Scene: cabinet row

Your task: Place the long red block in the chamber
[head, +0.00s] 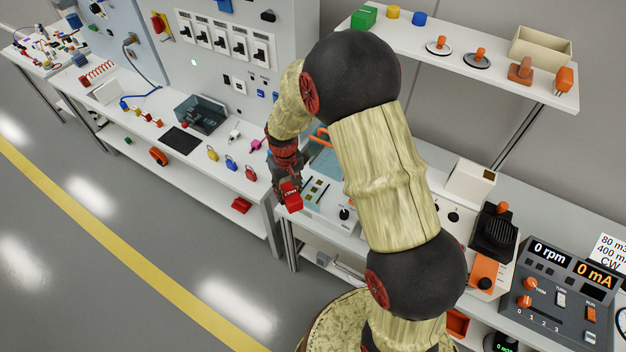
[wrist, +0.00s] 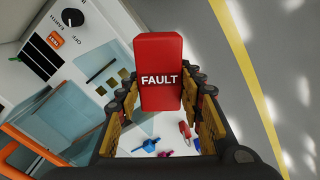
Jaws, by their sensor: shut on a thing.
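My gripper (wrist: 160,108) is shut on a red block (wrist: 160,72) with the white word FAULT on its face. In the head view my gripper (head: 287,180) holds the block (head: 291,195) in the air, by the front of a white instrument (head: 335,212) with a knob and dark slots. Behind my arm, this instrument has a pale, glassy part (head: 323,160) with an orange handle (head: 321,135). It may be the chamber, but I cannot tell whether it is open. Orange bars (wrist: 35,142) and a glassy panel also show at the wrist view's lower left.
Padlocks (head: 231,163) and a dark bin (head: 200,114) are on the left bench. Another red piece (head: 241,205) lies on its lower shelf. A cream box (head: 470,181) and a dark-topped device (head: 497,232) stand right of my arm. A loaded shelf (head: 490,72) hangs above.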

